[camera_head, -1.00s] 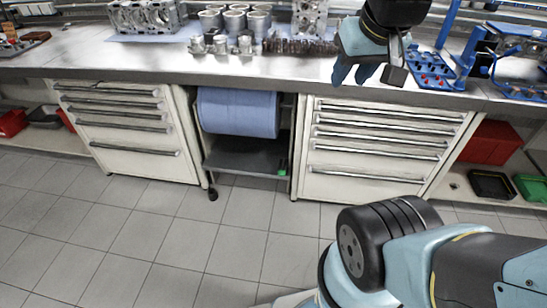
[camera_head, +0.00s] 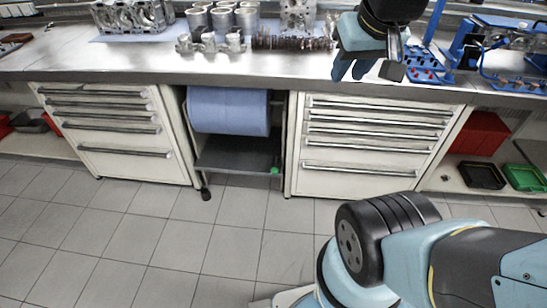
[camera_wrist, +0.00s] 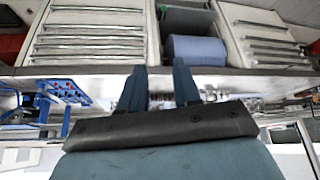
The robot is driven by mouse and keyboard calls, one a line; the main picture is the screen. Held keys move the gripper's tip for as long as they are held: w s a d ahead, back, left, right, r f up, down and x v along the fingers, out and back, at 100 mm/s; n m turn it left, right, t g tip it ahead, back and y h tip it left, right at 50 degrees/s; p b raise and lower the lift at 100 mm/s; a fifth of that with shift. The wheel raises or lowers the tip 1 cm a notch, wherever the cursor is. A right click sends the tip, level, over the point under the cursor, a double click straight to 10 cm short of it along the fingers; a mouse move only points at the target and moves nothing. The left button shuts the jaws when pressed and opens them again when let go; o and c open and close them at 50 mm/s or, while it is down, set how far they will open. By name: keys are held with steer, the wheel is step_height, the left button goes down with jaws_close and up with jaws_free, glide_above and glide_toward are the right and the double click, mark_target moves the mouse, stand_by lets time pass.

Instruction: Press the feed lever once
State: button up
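A blue paper roll (camera_head: 229,110) hangs in a wheeled dark-framed cart between two drawer cabinets. A small green tip (camera_head: 275,170) sits at the right front of the cart's dark lower shelf; it may be the feed lever's end, but its shape is too small to tell. My gripper (camera_head: 352,73) is at the bench's front edge, above the right cabinet, up and to the right of the green tip. Its two blue fingers are apart with nothing between them, as the wrist view (camera_wrist: 158,85) also shows.
A steel workbench (camera_head: 150,65) runs across, carrying engine blocks, several cylinders and a crankshaft (camera_head: 290,43). Blue fixtures (camera_head: 465,45) stand close right of my gripper. Drawer cabinets (camera_head: 120,130) and (camera_head: 370,150) flank the cart. The tiled floor in front is clear.

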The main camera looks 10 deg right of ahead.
jaws_close()
stand_by(1.4)
